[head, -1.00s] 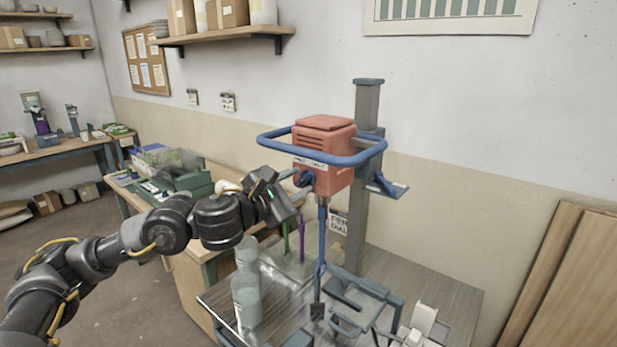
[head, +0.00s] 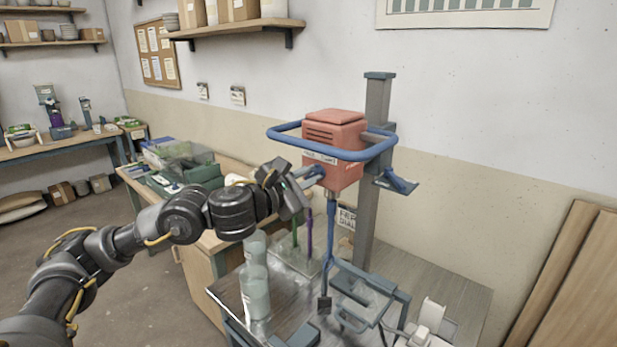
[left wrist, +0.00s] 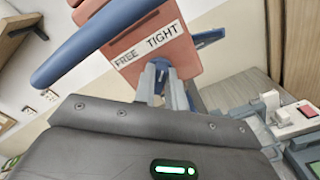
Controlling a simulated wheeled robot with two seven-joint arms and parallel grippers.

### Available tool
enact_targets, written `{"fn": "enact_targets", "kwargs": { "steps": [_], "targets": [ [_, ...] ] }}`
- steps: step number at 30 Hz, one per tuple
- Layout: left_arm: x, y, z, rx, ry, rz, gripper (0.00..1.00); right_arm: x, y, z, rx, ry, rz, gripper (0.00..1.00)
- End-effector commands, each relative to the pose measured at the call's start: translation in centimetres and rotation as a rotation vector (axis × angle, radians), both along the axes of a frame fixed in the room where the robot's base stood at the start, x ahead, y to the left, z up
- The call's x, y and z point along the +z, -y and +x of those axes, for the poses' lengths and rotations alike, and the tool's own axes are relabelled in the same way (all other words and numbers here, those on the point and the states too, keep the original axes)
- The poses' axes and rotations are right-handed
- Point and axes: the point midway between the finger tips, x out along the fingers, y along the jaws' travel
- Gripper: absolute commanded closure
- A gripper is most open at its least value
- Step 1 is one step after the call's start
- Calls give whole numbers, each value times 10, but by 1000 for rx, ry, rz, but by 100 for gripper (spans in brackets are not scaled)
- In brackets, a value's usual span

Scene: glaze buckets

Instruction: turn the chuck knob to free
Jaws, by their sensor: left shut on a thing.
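The red mixer head (head: 335,148) sits on a grey column, with a blue guard ring (head: 285,140) around it. Its white label (left wrist: 146,44) reads FREE on the left and TIGHT on the right in the left wrist view. My left gripper (head: 311,176) is at the head's lower front and is shut on the blue chuck knob. The knob is mostly hidden by the fingers, so its pointing direction cannot be told. The fingers also show below the label in the left wrist view (left wrist: 166,86). The blue mixing shaft (head: 330,235) hangs below the head. My right gripper is not in view.
A blue-grey frame (head: 365,295) and white parts (head: 430,318) are at the right. The guard ring passes close above my gripper.

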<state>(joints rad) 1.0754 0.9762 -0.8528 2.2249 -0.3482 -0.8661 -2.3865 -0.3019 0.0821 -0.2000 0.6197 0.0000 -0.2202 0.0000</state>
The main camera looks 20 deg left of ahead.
Motion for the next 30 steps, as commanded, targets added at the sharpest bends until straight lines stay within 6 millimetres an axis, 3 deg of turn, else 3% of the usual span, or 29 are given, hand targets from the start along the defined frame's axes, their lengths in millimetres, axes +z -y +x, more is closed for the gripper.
{"fn": "enact_targets", "kwargs": {
  "steps": [8,30],
  "targets": [
    [-2,0,0,0,-50,-155,100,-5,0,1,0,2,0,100],
    [-1,-3,1,1,-252,-822,100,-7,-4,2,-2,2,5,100]
  ]
}}
